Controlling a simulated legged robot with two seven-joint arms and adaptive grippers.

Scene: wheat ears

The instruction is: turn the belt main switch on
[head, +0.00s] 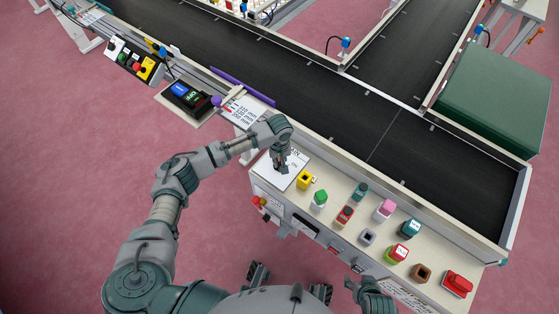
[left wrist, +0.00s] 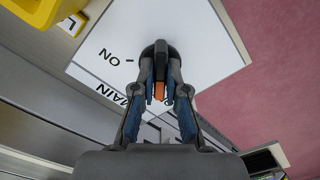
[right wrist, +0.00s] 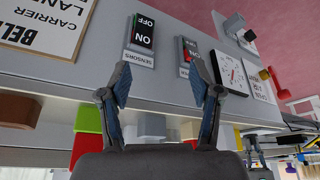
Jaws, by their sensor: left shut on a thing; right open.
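The belt main switch is a dark knob (left wrist: 158,50) on a white plate (left wrist: 205,45) marked MAIN and ON. The plate also shows at the left end of the control panel in the head view (head: 268,176). My left gripper (left wrist: 160,95) is shut on the knob, its fingers on both sides of the grip; it also shows over the plate in the head view (head: 281,165). The ON mark and its tick lie left of the knob in the left wrist view. An orange part shows between the fingers. My right gripper (right wrist: 160,80) is open and empty before the panel's front face.
Several coloured buttons and blocks, such as a yellow one (head: 305,180) beside the plate, stand on the panel top. A black conveyor belt (head: 330,110) runs behind.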

